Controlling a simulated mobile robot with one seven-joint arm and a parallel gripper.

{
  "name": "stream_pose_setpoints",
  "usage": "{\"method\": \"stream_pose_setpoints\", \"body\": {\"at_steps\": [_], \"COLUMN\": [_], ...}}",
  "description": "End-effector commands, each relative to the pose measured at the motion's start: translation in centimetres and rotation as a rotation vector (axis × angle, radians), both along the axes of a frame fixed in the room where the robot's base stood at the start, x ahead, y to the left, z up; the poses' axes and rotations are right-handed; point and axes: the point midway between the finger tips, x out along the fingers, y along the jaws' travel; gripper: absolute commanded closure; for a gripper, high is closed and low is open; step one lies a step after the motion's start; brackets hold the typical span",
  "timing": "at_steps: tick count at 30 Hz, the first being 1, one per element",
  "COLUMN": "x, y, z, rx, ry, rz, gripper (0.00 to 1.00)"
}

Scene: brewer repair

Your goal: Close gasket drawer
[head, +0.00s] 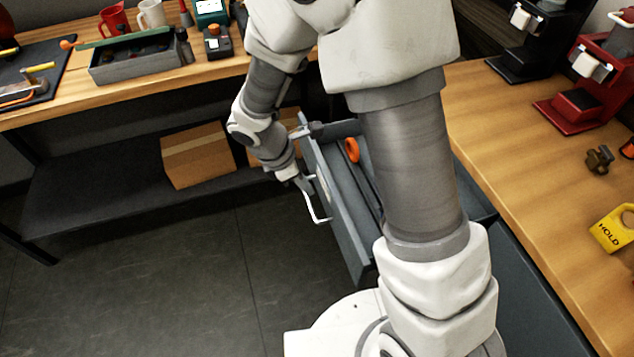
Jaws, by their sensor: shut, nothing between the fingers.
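The grey gasket drawer (345,231) stands pulled out from under the wooden counter on the right. An orange ring (352,150) shows inside it. A pale bar handle (322,219) is on the drawer's outer front face. My gripper (306,185) is at that front face, beside the upper part of the handle, shut with nothing in it. I cannot tell whether it touches the drawer or handle. My arm hides much of the drawer's inside and part of the counter edge.
The right counter (520,165) holds a black brewer (530,50), a red brewer (590,85) and a yellow HOLD tag (613,230). A cardboard box (197,155) sits on the low shelf (95,190). The floor (190,270) left of the drawer is clear.

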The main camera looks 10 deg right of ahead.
Motion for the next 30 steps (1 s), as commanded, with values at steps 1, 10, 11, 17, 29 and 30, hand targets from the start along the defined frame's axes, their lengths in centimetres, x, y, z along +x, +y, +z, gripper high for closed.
{"method": "stream_pose_setpoints", "body": {"at_steps": [1,10,11,17,29,30], "x": [0.0,0.2,0.2,0.4,0.7,0.7], "y": [0.2,-1.1,-1.3,-2.6,-3.4,-3.4], "z": [-0.7,-4.6,-5.1,-8.3,-10.1,-10.1], "rx": [-0.004,-0.009,-0.008,-0.008,-0.006,-0.006], "ry": [0.01,0.019,0.019,0.017,0.014,0.014], "rz": [0.017,0.031,0.031,0.028,0.029,0.029], "gripper": [1.0,1.0,1.0,1.0,1.0,1.0]}}
